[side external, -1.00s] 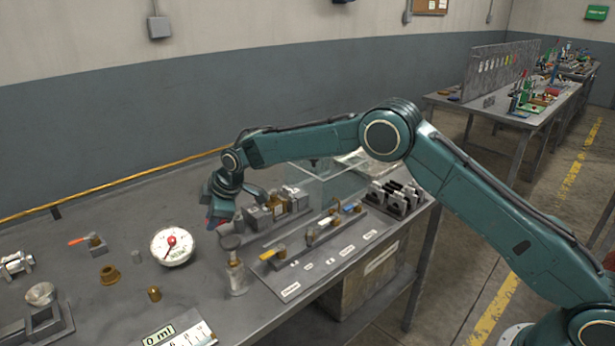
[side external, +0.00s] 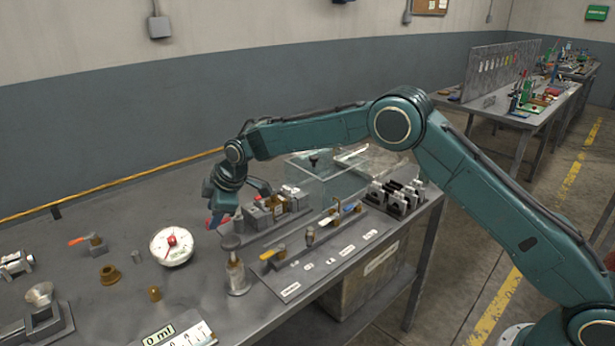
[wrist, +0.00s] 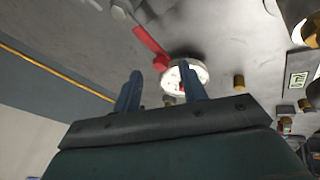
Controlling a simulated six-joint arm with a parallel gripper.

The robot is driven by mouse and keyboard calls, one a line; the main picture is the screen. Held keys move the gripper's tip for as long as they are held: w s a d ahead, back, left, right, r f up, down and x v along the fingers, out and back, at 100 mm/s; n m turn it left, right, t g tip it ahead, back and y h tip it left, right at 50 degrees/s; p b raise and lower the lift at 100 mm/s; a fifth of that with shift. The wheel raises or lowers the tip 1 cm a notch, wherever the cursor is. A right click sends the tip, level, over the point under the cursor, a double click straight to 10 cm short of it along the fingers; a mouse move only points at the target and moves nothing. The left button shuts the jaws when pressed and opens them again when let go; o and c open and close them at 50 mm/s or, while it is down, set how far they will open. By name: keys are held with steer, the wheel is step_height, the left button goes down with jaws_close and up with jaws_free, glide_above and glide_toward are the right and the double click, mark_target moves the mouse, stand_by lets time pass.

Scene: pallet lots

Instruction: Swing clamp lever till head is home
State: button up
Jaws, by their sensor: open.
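The clamp (side external: 268,210) is a grey block assembly on a base plate, mid-bench in the side view. Its red lever (wrist: 148,42) points toward my gripper in the wrist view; in the side view only a bit of red (side external: 208,223) shows beside the fingers. My gripper (wrist: 159,70) is open, its two blue fingers apart, with the lever's red end appearing between the fingertips. I cannot tell whether they touch it. The clamp head and its seat are not clear in either view.
A round white dial (side external: 172,246) is left of my gripper. A plunger bottle (side external: 236,272) stands close in front. A clear box (side external: 325,180) is right, behind a labelled valve plate (side external: 290,290).

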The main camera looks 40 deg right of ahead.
steer(key=v, duration=1.1)
steer(key=shift+r, duration=0.3)
steer(key=shift+s, duration=0.1)
steer(key=s+d+r+m, duration=0.2)
steer(key=s+d+r, duration=0.2)
steer(key=s, duration=0.2)
steer(key=s+d+r+m+h, duration=0.1)
steer(key=s+d+r+m, duration=0.1)
steer(key=s+d+r, duration=0.35)
steer(key=s+d+r+m, duration=0.2)
steer(key=s+r, duration=0.1)
steer(key=s, duration=0.5)
steer(key=s+d+f+m, duration=0.1)
steer(key=s+d+m, duration=0.1)
steer(key=s, duration=0.6)
steer(key=s+d+f+m+h, duration=0.1)
steer(key=s+d+f+m, duration=0.1)
steer(key=s, duration=0.6)
steer(key=s+d+f+m, duration=0.2)
steer(key=s+m, duration=0.1)
steer(key=s, duration=0.5)
steer(key=shift+s+d, duration=0.2)
steer(key=shift+d, duration=0.1)
